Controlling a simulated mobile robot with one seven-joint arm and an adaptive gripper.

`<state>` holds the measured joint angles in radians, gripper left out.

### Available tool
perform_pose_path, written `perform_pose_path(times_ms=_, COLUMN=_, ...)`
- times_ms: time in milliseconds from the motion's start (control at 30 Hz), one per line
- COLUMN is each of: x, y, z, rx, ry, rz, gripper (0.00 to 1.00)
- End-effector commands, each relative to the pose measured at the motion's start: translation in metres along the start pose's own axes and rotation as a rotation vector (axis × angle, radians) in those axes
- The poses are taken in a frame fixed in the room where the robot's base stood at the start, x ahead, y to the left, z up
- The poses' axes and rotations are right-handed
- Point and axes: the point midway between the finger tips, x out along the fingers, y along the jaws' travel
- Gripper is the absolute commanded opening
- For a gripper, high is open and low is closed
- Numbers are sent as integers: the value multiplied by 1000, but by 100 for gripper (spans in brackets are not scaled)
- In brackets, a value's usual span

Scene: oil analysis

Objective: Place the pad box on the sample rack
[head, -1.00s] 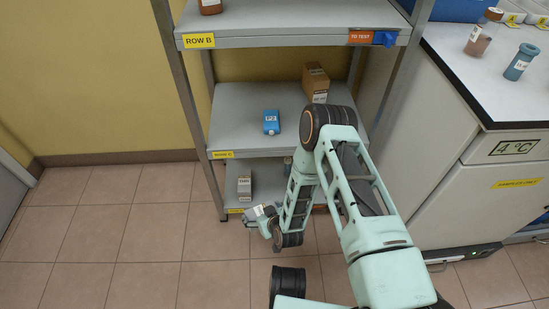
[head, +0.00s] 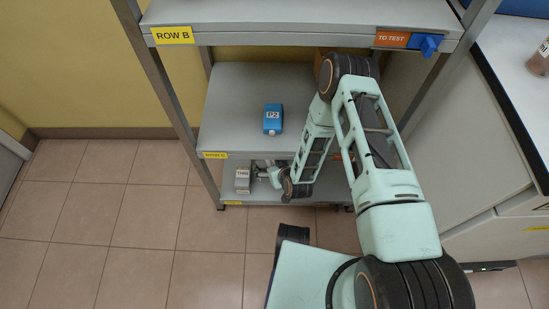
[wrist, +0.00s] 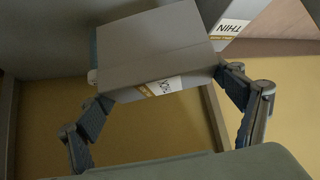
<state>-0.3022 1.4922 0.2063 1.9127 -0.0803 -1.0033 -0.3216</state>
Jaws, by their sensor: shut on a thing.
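My gripper (wrist: 155,68) is shut on a grey box (wrist: 150,45) in the wrist view. Its fingers press on two opposite sides, and a white and yellow label shows, too unclear to read fully. I take this to be the pad box. In the head view my gripper (head: 268,174) is low, at the bottom shelf (head: 232,203) of the grey rack, and the held box is mostly hidden there. A second grey box (head: 243,180), labelled THIN, stands on that shelf just left of my gripper. It also shows at the upper right of the wrist view (wrist: 222,12).
A blue box (head: 272,118) stands on the Row C shelf (head: 235,85) above. The Row B shelf (head: 300,15) overhangs it, with an orange TO TEST label (head: 392,39). Rack posts flank my arm. A white counter (head: 510,90) stands at the right. Tiled floor is clear at left.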

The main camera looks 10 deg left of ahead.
Motion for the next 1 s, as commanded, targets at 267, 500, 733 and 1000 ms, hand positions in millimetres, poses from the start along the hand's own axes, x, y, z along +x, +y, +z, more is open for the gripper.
perform_pose_path(times_ms=267, x=15, y=0, z=16, rx=0, ry=0, rz=0, gripper=54)
perform_pose_path(times_ms=500, x=35, y=0, z=35, rx=0, ry=1, rz=0, gripper=54)
perform_pose_path(times_ms=733, x=47, y=0, z=46, rx=0, ry=1, rz=0, gripper=54)
perform_pose_path(times_ms=1000, x=47, y=0, z=46, rx=0, ry=2, rz=0, gripper=54)
